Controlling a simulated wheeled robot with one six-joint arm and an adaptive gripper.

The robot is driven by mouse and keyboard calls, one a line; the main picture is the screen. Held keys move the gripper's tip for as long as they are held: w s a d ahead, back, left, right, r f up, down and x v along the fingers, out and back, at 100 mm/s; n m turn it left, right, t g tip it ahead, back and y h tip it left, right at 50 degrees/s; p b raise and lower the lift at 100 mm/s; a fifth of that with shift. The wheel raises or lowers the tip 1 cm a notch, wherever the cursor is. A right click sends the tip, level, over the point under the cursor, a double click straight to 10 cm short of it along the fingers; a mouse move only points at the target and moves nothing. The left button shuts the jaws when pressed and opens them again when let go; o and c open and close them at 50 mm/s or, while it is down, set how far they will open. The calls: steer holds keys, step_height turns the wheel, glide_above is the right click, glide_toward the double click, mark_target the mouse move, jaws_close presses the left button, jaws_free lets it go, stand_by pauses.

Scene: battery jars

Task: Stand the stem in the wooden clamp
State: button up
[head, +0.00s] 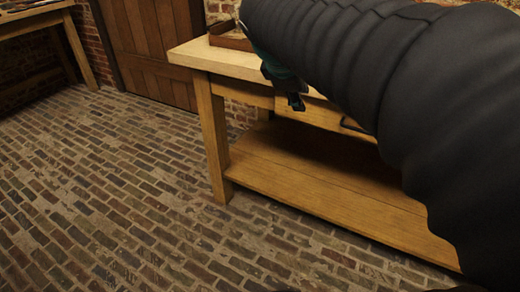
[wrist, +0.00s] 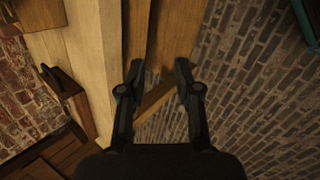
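I cannot make out the stem or the wooden clamp in either view. My gripper (wrist: 159,73) is open in the wrist view, with its two dark fingers apart and nothing held between them. In the head view my gripper (head: 291,97) hangs in front of the workbench's front edge, partly hidden by my dark sleeved arm. The arm also covers most of the bench top, so anything standing there is hidden.
A pale wooden workbench (head: 190,57) has a low shelf (head: 310,180). A brown wooden tray (head: 226,41) sits on its top; a brown wooden piece (wrist: 62,82) shows in the wrist view. Another table (head: 30,24) stands far left. The brick floor (head: 100,180) is clear.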

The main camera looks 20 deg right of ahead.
steer(key=s+a+f+m+t+y, duration=0.1)
steer(key=s+a+f+m+y, duration=0.4)
steer(key=s+a+f+m, duration=0.5)
steer(key=s+a+f, duration=0.1)
steer(key=s+f, duration=0.2)
steer(key=shift+s+a+y, duration=0.25)
steer(key=shift+a+y, duration=0.1)
steer(key=shift+y, duration=0.05)
steer(key=shift+o, duration=0.4)
stand_by(0.7)
